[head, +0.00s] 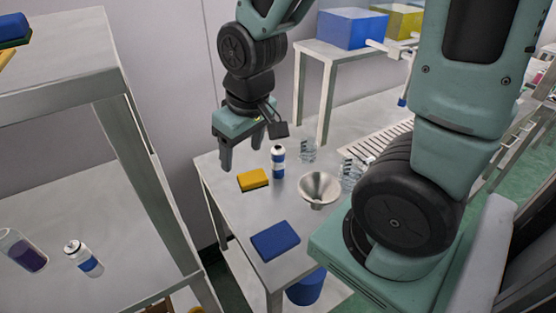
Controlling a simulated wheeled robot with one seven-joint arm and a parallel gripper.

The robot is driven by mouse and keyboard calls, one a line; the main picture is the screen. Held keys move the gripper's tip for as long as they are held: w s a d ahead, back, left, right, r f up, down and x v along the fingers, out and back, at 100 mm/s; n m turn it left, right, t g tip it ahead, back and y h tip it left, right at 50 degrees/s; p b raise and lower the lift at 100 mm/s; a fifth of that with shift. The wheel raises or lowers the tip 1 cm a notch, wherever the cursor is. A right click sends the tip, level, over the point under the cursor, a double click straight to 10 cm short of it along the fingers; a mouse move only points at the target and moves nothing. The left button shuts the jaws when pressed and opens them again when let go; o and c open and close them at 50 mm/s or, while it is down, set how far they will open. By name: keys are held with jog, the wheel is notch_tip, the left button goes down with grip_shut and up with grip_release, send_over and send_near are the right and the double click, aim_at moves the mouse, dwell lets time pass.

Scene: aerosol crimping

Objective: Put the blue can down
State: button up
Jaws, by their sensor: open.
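A white can with a blue band (278,162) stands upright on the grey metal table (222,176), just right of the yellow sponge. My gripper (242,152) points down, left of this can and above the sponge. Its fingers are apart with nothing between them. In the picture there is a small gap between the fingers and the can. A second white can with a blue band (84,259) is on the grey shelf unit at the left, far from my gripper. I cannot tell which can the task means.
The yellow sponge (253,179), a metal funnel (319,188), clear glasses (308,151) and a blue sponge (275,240) are on the table. A jar of dark liquid (22,251) is on the left shelf unit (135,150). A blue box (352,28) sits on the back shelf.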

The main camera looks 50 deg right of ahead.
jog(key=w+d+m+t, duration=0.3)
jog(key=w+d+m, duration=0.2)
jog(key=w+m, duration=0.7)
jog(key=n+g, duration=0.5)
jog(key=n, duration=2.3)
send_over(279, 148)
notch_tip(279, 148, down, 6)
notch_tip(279, 148, down, 12)
jog(key=shift+a+r+p, duration=0.1)
jog(key=shift+r+p, duration=0.15)
jog(key=shift+p, duration=0.35)
jog(key=shift+a+f+p, duration=0.15)
jog(key=shift+f+p, duration=0.25)
jog(key=shift+f, duration=1)
jog(key=shift+a+f+p, duration=0.15)
jog(key=shift+f+p, duration=0.2)
jog(key=shift+f, duration=1)
jog(key=c, duration=1.2)
